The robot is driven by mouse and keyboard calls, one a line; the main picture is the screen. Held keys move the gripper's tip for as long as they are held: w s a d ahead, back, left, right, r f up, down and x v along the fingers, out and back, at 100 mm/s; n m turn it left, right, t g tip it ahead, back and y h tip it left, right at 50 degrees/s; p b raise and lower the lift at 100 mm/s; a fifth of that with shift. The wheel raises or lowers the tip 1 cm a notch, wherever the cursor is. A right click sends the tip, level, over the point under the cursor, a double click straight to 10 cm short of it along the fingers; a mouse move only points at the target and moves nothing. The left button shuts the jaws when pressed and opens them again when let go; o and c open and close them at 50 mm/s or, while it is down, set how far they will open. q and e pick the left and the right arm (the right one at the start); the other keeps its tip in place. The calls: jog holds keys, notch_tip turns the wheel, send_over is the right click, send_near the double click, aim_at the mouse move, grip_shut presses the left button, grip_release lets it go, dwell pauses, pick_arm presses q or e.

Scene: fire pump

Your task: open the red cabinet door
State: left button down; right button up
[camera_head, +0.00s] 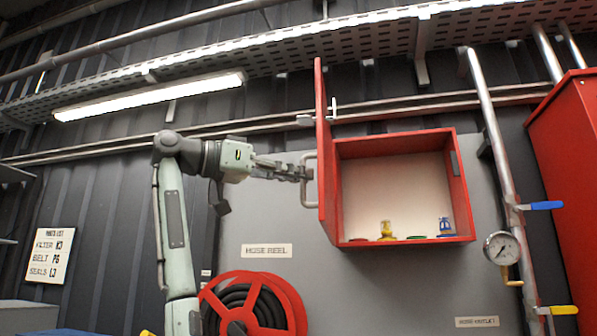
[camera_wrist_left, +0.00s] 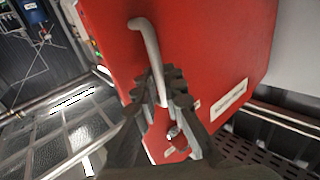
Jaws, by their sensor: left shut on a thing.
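The red cabinet (camera_head: 400,190) hangs on the wall with its inside showing. Its red door (camera_head: 325,150) stands swung out on the left side, nearly edge-on to the head view. A grey bar handle (camera_head: 305,180) is on the door's outer face. My left gripper (camera_head: 303,172) is at the handle and shut on it. In the left wrist view the fingers (camera_wrist_left: 165,88) close around the handle (camera_wrist_left: 148,40), in front of the red door face (camera_wrist_left: 215,45). My right gripper is in neither view.
Yellow and blue small items (camera_head: 386,230) stand inside the cabinet. A hose reel (camera_head: 255,308) is below left. A pipe with a gauge (camera_head: 501,248) and valve levers runs to the right, beside another red cabinet (camera_head: 570,180). A lamp (camera_head: 150,96) hangs above my arm.

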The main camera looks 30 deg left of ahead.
pick_arm(q)
jog(key=shift+w+a, duration=0.25)
jog(key=shift+w, duration=0.05)
jog(key=c, duration=1.9)
grip_release()
jog(key=shift+w, duration=0.1)
jog(key=o, duration=0.3)
jog(key=shift+w+f, duration=0.25)
jog(key=shift+w, duration=0.15)
jog(key=v, duration=1.2)
jog(key=shift+s, duration=0.25)
jog(key=shift+d, duration=0.1)
